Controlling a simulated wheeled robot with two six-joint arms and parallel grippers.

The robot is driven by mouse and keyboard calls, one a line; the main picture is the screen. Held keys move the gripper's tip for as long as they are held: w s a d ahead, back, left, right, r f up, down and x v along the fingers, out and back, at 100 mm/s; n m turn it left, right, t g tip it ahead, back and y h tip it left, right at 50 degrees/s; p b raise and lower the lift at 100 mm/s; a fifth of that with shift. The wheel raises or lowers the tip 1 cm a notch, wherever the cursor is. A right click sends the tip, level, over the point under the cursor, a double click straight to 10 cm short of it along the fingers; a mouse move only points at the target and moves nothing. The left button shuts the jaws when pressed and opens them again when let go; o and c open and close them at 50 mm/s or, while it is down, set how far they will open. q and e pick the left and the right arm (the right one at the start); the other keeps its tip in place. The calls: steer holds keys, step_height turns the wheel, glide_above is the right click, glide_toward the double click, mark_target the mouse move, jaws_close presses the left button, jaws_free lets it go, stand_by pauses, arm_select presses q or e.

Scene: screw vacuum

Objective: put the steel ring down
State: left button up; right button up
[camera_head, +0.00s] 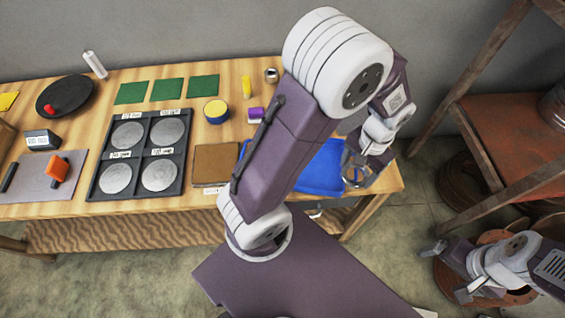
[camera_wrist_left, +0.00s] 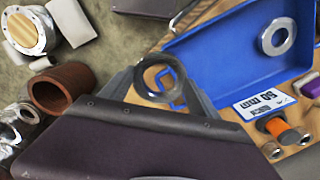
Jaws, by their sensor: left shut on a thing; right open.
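In the head view my left gripper (camera_head: 356,174) is at the right end of the blue tray (camera_head: 322,168), partly hidden by my arm; the held ring is hard to make out there. My right gripper (camera_head: 450,270) is open and empty, low at the right, away from the table.
A black four-disc tray (camera_head: 140,150) and a brown pad (camera_head: 215,165) lie on the wooden table (camera_head: 215,75). A rusty shelf (camera_head: 520,130) stands at the right. Rusty pipe parts (camera_wrist_left: 62,88) lie on the floor.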

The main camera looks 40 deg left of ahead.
arm_select(q)
steer(key=shift+d+r+m, duration=0.4)
steer(key=shift+d+r, duration=0.3)
steer(key=shift+d, duration=0.25)
glide_above(327, 168)
step_height(327, 168, down, 7)
steer(key=shift+f, duration=0.1)
step_height(327, 168, down, 3)
steer(key=shift+s+f, duration=0.1)
steer(key=shift+s, duration=0.05)
steer(key=shift+f, duration=0.4)
steer(key=shift+f+b, duration=0.1)
steer(key=shift+b, duration=0.25)
steer(key=o, duration=1.6)
